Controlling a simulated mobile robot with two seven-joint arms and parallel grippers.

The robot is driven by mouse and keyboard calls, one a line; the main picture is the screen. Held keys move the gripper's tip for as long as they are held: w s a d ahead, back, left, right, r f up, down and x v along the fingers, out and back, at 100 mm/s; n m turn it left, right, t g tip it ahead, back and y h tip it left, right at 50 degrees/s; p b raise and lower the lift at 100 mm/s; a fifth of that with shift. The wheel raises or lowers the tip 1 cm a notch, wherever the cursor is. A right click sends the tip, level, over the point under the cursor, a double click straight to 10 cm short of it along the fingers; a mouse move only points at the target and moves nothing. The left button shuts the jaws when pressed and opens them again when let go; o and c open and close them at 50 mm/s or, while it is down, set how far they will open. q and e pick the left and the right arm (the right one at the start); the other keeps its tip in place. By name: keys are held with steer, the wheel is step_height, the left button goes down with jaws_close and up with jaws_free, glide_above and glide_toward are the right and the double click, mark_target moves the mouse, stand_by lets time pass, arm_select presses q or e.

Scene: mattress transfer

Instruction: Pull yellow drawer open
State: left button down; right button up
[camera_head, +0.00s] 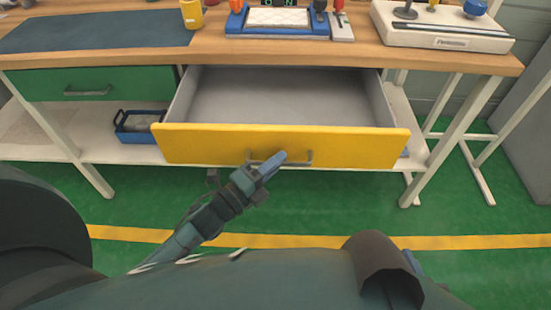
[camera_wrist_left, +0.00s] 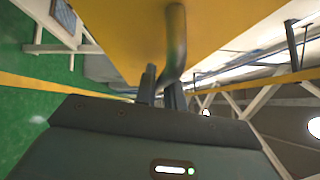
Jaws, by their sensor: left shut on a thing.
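The yellow drawer (camera_head: 350,147) is pulled out from under the wooden workbench, and its grey inside (camera_head: 285,98) looks empty. A bar handle (camera_head: 308,157) is on its yellow front. In the left wrist view the fingers (camera_wrist_left: 162,88) close around the handle (camera_wrist_left: 176,45), with the yellow front (camera_wrist_left: 115,30) just beyond. I cannot see my right gripper in either view.
The workbench top (camera_head: 345,52) carries a blue tray (camera_head: 277,20), a white device (camera_head: 440,28) and a dark mat (camera_head: 95,32). A green drawer (camera_head: 60,83) is shut at left. A blue bin (camera_head: 140,125) stands on the lower shelf. White legs flank the drawer.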

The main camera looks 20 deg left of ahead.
arm_select(q)
steer(key=c, duration=1.5)
jaws_free()
steer(key=shift+s+a, duration=0.1)
steer(key=v, duration=1.3)
steer(key=shift+f, duration=0.1)
